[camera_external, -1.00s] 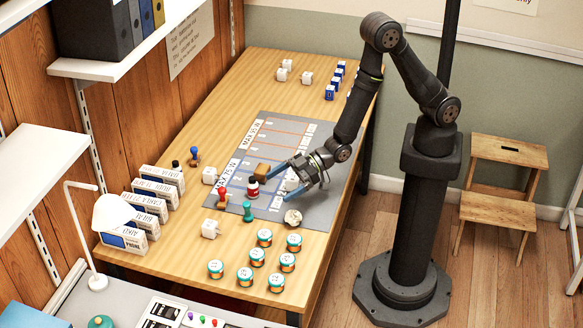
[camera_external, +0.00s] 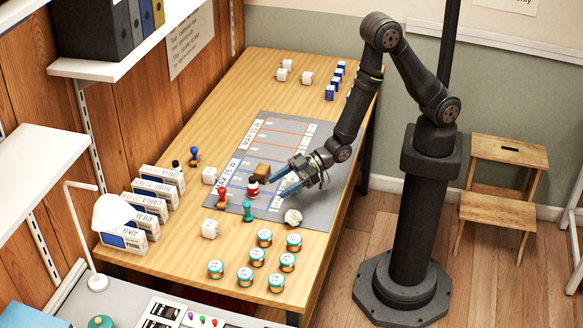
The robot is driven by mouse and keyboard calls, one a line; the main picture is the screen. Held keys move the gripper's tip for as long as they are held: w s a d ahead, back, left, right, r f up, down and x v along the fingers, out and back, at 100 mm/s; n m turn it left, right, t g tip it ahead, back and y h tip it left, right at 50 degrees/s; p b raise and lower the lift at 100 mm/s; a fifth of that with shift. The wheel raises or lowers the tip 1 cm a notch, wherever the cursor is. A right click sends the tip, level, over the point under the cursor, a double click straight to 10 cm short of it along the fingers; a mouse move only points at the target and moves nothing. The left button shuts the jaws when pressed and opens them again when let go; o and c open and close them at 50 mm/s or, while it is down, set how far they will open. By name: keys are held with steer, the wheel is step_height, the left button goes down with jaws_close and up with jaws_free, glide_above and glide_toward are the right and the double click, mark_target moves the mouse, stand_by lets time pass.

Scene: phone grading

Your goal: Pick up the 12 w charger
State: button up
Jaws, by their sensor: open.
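Several white cube-shaped chargers are in view, and their labels are too small to read, so I cannot tell which is the 12 W one. One charger (camera_external: 210,175) stands left of the grey mat (camera_external: 312,205), and another charger (camera_external: 209,229) stands nearer the front. A white block (camera_external: 291,183) on the mat shows partly between the blue fingers of my gripper (camera_external: 276,190). My gripper is open and low over the mat's right part. Whether its fingers touch the block is hidden.
A round pale object (camera_external: 293,217) and several labelled jars (camera_external: 257,257) are in front. White chargers (camera_external: 307,78) stand at the back.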

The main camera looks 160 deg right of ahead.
step_height(320, 180, up, 14)
steer(key=n+g+y, duration=0.6)
steer(key=n+g, duration=0.4)
steer(key=n, duration=1.7)
glide_above(211, 224)
steer(key=a, duration=0.6)
step_height(211, 224, down, 6)
steer(key=x, duration=1)
steer(key=shift+d+f, duration=0.2)
steer(key=shift+d, duration=0.05)
steer(key=shift+m, duration=0.3)
steer(key=shift+x, duration=3.1)
steer(key=shift+d, duration=0.1)
steer(key=c, duration=1.1)
